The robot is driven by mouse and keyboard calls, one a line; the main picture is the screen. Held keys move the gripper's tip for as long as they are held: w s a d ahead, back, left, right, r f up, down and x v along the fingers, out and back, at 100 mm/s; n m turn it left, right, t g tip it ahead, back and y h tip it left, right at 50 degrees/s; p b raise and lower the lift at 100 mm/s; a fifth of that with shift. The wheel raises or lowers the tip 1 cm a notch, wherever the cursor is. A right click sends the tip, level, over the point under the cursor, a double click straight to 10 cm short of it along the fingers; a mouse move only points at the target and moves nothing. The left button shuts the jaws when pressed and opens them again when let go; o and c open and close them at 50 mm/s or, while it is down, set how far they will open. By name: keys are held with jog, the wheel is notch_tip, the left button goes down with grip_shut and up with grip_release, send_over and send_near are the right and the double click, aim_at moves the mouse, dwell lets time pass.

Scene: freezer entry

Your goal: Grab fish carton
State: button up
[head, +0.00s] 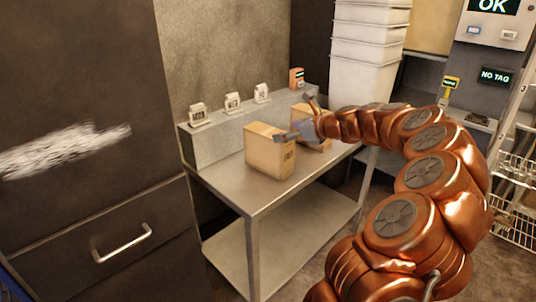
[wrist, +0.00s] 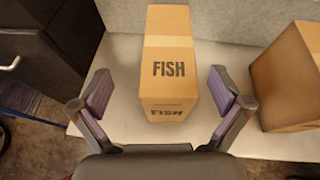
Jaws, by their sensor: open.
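The fish carton (wrist: 168,60) is a tan box with a paler tape band and the word FISH on its top and near face. In the wrist view it stands between the spread fingers of my gripper (wrist: 161,92), with a gap on each side. In the head view the carton that appears to be it (head: 266,155) stands upright on the steel table, left of a second carton. My gripper (head: 297,118) is open at the cartons, partly covering the second one. I cannot tell its exact height over the fish carton.
The second carton (wrist: 290,85) stands close on the right. The steel table (head: 255,196) has a raised back ledge with several small tag holders (head: 232,103). A dark drawer cabinet (head: 85,225) is at left. White stacked bins (head: 365,60) stand behind right. The table's front is clear.

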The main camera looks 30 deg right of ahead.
aim_at(269, 131)
jog(key=shift+d+f+m, duration=0.15)
jog(key=shift+d+m, duration=0.15)
jog(key=shift+d, duration=0.4)
jog(key=shift+w+f, duration=0.1)
jog(key=shift+w, duration=0.2)
jog(key=shift+p+x, duration=0.3)
jog(key=shift+x, duration=1.15)
jog(key=shift+r+p+x, duration=0.1)
jog(key=shift+p+x, duration=0.1)
jog(key=shift+x, duration=0.85)
jog(key=shift+r+p+x, duration=0.15)
jog(key=shift+x, duration=0.95)
jog(key=shift+a, duration=0.15)
jog(key=c, duration=1.9)
jog(key=shift+o, duration=0.2)
jog(key=shift+r, duration=0.1)
